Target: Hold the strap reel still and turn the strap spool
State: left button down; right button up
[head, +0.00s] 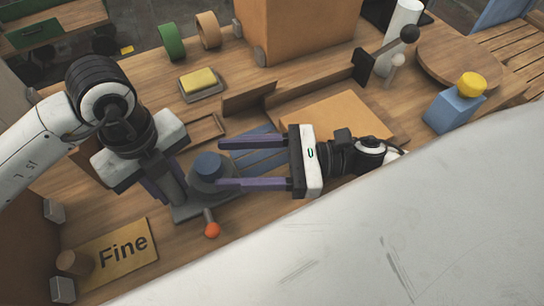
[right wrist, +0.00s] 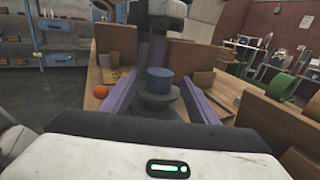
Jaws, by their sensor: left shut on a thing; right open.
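The strap reel has a grey base plate (head: 222,207) and a round grey body with a blue cylindrical spool top (head: 209,165). The blue spool also shows in the right wrist view (right wrist: 158,78). My left gripper (head: 166,192) points down at the left end of the reel, shut on a grey upright part of it; its fingers partly hide that part. My right gripper (head: 219,163) comes in from the right, open. Its purple fingers lie on either side of the spool, and I cannot tell whether they touch it. An orange ball knob (head: 212,230) sticks out in front of the reel.
A "Fine" plate (head: 122,251) lies at front left. A yellow block on a dish (head: 199,84), green ring (head: 171,42) and tan ring (head: 208,30) are behind. A blue bottle with yellow cap (head: 455,106) stands right. A wooden board (head: 330,115) lies behind my right gripper.

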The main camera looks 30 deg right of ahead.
jog(key=v, duration=0.7)
jog(key=shift+a, duration=0.1)
jog(key=shift+s+a+r+n+g, duration=1.15)
jog(key=shift+a+r+n+g, duration=0.8)
jog(key=shift+a+g, duration=1.35)
jog(key=w+d+r+m+t+h, duration=0.1)
jog(key=d+m+t+h, duration=0.3)
jog(key=d, duration=0.3)
jog(key=shift+w+d+t, duration=0.3)
jog(key=shift+w, duration=0.1)
jog(key=shift+r, duration=0.1)
